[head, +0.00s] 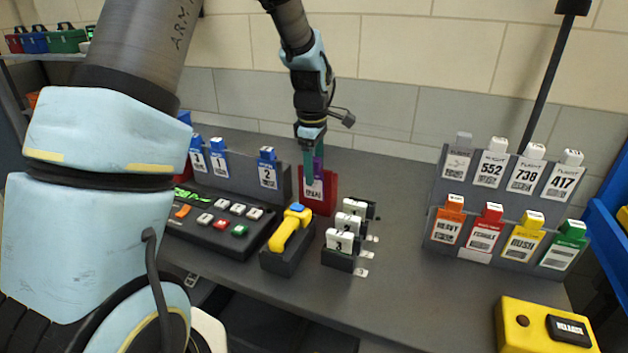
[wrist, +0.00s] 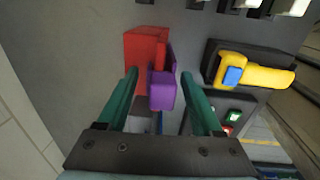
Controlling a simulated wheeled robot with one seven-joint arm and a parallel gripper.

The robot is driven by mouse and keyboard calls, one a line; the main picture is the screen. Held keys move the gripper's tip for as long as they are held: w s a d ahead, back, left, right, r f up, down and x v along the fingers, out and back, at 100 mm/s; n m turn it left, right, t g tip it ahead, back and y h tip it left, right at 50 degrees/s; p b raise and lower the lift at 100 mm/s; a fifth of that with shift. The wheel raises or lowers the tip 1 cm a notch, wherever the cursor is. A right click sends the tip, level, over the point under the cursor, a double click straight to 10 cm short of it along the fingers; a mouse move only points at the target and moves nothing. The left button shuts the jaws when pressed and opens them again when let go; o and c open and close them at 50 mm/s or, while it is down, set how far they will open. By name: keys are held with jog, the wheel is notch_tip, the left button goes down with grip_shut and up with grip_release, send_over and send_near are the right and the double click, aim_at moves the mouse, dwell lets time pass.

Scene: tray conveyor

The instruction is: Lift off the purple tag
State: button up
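The purple tag (head: 319,168) stands in a red holder (head: 330,188) at the back of the grey table, with a white label showing on its front in the head view. In the wrist view the purple tag (wrist: 162,97) shows its purple top against the red holder (wrist: 143,50). My gripper (head: 312,155) points down over the tag. In the wrist view my gripper (wrist: 159,75) has its two green fingers apart, one on each side of the tag's top, with a gap visible on both sides. The tag's lower part is hidden in the wrist view.
A yellow scanner (head: 290,228) lies in a cradle just in front of the holder. White numbered tags (head: 340,240) stand to its right, and a blue-tag rack (head: 233,168) stands left. A tag rack (head: 500,215) and yellow release box (head: 545,325) are at the right.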

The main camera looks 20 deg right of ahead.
grip_shut()
dwell(0.3)
dwell(0.3)
jog(key=shift+r, duration=0.5)
jog(key=r, duration=0.2)
jog(key=r+b, duration=0.1)
jog(key=r, duration=0.1)
jog(key=s+r+b, duration=0.1)
jog(key=r, duration=0.1)
jog(key=shift+a, duration=0.4)
jog(key=s+a+b, duration=0.4)
jog(key=s+a, duration=0.4)
jog(key=s, duration=0.2)
jog(key=shift+s+a, duration=0.15)
jog(key=shift+a, duration=0.2)
notch_tip(320, 180, up, 7)
jog(key=p, duration=0.6)
jog(key=shift+f, duration=0.2)
